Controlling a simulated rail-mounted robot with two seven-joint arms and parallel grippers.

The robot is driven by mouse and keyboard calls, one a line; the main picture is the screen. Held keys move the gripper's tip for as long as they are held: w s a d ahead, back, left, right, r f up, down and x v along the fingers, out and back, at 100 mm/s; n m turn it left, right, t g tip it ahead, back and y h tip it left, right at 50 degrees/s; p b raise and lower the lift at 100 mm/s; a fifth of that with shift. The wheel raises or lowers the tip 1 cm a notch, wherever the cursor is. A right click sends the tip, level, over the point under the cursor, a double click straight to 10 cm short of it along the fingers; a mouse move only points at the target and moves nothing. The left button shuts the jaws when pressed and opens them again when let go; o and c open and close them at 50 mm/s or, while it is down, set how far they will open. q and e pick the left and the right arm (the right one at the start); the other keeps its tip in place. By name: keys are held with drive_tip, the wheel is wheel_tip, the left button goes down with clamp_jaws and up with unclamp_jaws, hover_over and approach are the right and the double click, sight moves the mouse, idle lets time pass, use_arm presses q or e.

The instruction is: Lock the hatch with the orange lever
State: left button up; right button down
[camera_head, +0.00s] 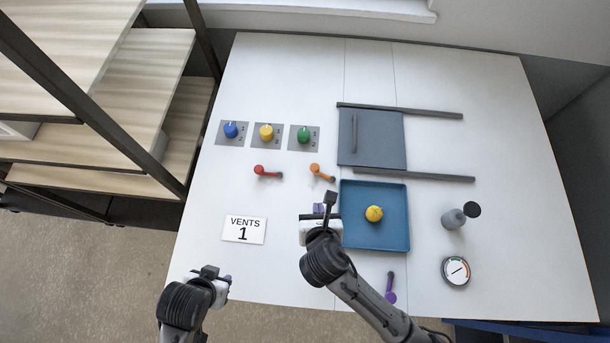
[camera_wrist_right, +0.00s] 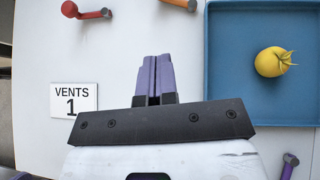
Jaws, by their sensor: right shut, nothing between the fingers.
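The orange lever (camera_head: 321,173) lies on the white board below the green knob, its dark-tipped arm pointing right and slightly down. In the right wrist view only part of the orange lever (camera_wrist_right: 178,3) shows at the top edge. The hatch (camera_head: 380,140) is a grey-blue sliding panel with a vertical handle, at the left end between two dark rails. My right gripper (camera_head: 319,208) is below the orange lever, beside the blue tray's left edge. Its purple fingers (camera_wrist_right: 155,76) are together and empty. My left gripper (camera_head: 226,279) is at the board's lower left edge; its fingers are unclear.
A red lever (camera_head: 265,171) lies left of the orange one, below blue, yellow and green knobs (camera_head: 304,134). The blue tray (camera_head: 347,186) holds a yellow fruit (camera_head: 374,214). A purple lever (camera_head: 390,288), gauge (camera_head: 456,270) and VENTS 1 card (camera_head: 243,229) are nearby.

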sight(315, 173)
idle(0.3)
drive_tip(key=x, duration=0.8)
drive_tip(key=r+x, duration=0.1)
drive_tip(key=x, duration=0.3)
drive_tip(key=shift+w+p, duration=0.35)
drive_tip(key=shift+w, duration=0.05)
drive_tip(key=shift+w+f, duration=0.2)
drive_tip(key=shift+w, duration=0.55)
